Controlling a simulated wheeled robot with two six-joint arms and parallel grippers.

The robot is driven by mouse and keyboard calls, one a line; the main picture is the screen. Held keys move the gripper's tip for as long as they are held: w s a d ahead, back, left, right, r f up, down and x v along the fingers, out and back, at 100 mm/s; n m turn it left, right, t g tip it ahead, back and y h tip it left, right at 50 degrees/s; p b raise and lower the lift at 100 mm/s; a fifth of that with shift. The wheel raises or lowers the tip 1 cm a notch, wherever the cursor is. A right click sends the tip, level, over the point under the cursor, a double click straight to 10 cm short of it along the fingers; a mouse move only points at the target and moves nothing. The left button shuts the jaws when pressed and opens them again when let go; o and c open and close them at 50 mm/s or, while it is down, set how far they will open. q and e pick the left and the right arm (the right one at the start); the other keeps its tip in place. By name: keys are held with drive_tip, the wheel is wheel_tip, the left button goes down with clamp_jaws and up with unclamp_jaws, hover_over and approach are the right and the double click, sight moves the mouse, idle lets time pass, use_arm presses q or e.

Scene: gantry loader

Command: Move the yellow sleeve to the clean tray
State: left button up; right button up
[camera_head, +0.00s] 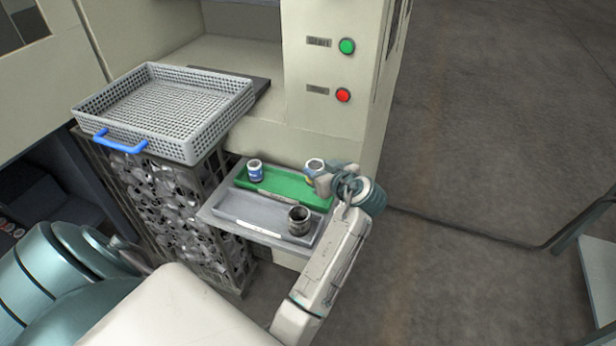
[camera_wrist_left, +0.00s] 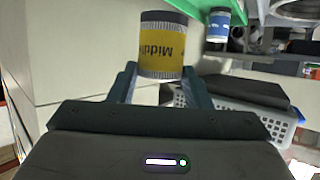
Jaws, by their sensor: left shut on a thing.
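The yellow sleeve (camera_head: 314,164) has a grey rim and is at the right end of the green tray (camera_head: 288,188). My left gripper (camera_head: 322,180) is shut on it. In the left wrist view the yellow sleeve (camera_wrist_left: 162,48) sits between the two fingers (camera_wrist_left: 160,82), its label text upside down. I cannot tell whether it touches the tray. A blue and white sleeve (camera_head: 255,170) stands at the left end of the green tray and also shows in the left wrist view (camera_wrist_left: 218,22). My right gripper is not in view.
A grey tray (camera_head: 250,210) in front of the green one holds a dark metallic sleeve (camera_head: 299,220) at its right. A grey mesh basket (camera_head: 215,135) with a blue handle stands at the left. The machine wall, with green (camera_head: 347,46) and red (camera_head: 343,95) buttons, rises behind the trays.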

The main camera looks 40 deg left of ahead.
use_arm(q)
drive_tip(key=shift+w+f+p, duration=0.1)
drive_tip(key=shift+f+p, duration=0.5)
drive_tip(key=shift+f, duration=2.45)
drive_tip(key=o, duration=1.2)
drive_tip(key=shift+d, duration=0.1)
